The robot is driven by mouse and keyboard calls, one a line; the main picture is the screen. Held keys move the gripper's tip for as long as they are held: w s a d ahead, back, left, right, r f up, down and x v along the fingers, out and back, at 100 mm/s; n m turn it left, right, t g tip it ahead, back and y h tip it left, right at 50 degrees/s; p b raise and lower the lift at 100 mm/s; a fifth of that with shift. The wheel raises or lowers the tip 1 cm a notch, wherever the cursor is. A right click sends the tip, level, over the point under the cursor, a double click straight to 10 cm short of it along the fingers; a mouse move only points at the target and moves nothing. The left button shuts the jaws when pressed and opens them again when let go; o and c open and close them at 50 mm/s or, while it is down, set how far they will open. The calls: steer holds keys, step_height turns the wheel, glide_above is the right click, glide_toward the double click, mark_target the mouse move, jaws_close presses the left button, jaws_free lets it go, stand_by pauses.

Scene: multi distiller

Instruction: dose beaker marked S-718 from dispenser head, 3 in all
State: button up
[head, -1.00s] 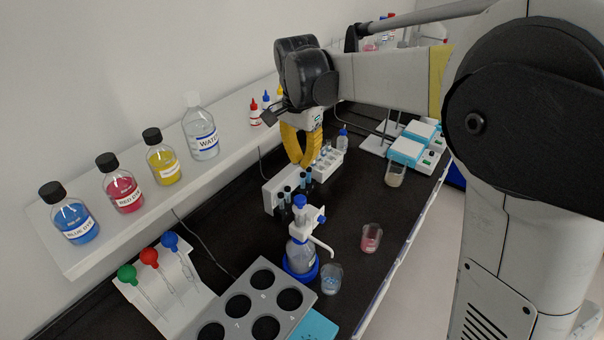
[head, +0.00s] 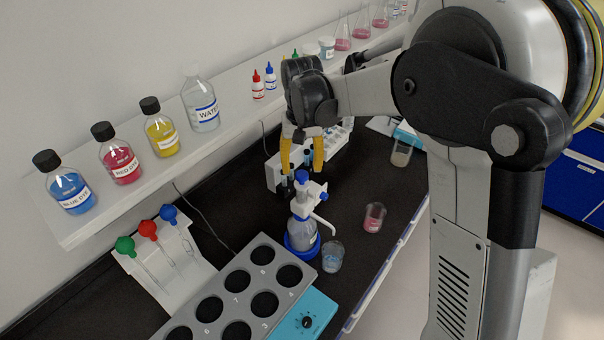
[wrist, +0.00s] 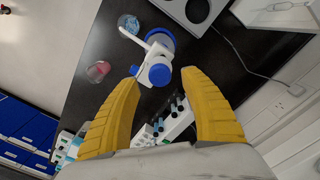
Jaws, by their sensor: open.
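The dispenser (head: 304,234) is a bottle with a white pump head, blue cap and side spout, standing in a blue ring on the black bench. My gripper (head: 301,172) is open above its blue top knob, pointing down. In the wrist view the dispenser's blue knob (wrist: 159,74) lies between and just beyond the open yellow fingers (wrist: 165,85), apart from them. A beaker with pale blue contents (head: 333,256) stands under or close beside the spout; it also shows in the wrist view (wrist: 129,23). Beakers with pink (head: 374,217) and brownish (head: 401,153) contents stand farther back. The S-718 mark is not readable.
A grey block with numbered holes (head: 207,309) and a teal-fronted unit (head: 305,318) stand in front of the dispenser. A rack with dark-capped vials (head: 274,175) is behind it. Dye bottles and a water bottle (head: 201,100) line the shelf.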

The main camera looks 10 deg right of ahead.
mark_target(302, 173)
steer(key=shift+f, duration=1.55)
jaws_close()
steer(key=shift+r, duration=1.05)
jaws_free()
step_height(302, 173, up, 12)
